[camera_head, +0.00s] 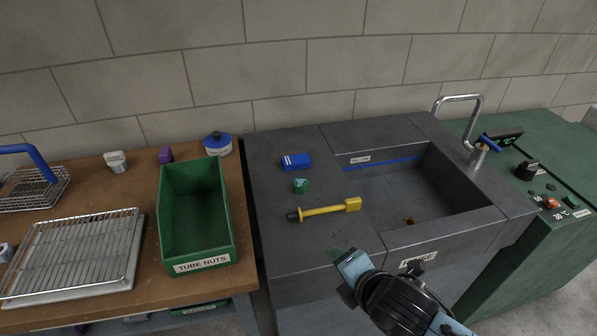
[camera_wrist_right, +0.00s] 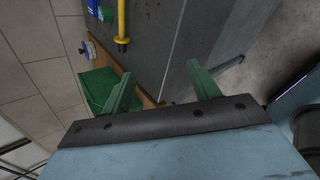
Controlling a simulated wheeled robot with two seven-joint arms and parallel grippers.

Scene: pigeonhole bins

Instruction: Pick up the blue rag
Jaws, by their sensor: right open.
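The blue rag (camera_head: 297,161) appears as a small flat blue piece with white markings, lying on the dark grey counter left of the sink basin. A blue patch at the top of the right wrist view (camera_wrist_right: 93,6) looks like the same thing, cut by the frame edge. My right gripper (camera_head: 341,257) is at the counter's front edge, nearer to me than the rag and well apart from it. Its two green fingers are spread with nothing between them in the right wrist view (camera_wrist_right: 160,68). My left gripper is not in view.
A yellow tool (camera_head: 325,210) and a small green container (camera_head: 301,185) lie between my right gripper and the rag. The sink basin (camera_head: 465,205) is to the right, with a faucet (camera_head: 477,125). A green bin (camera_head: 232,225) labelled TUBE NUTS stands on the left bench.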

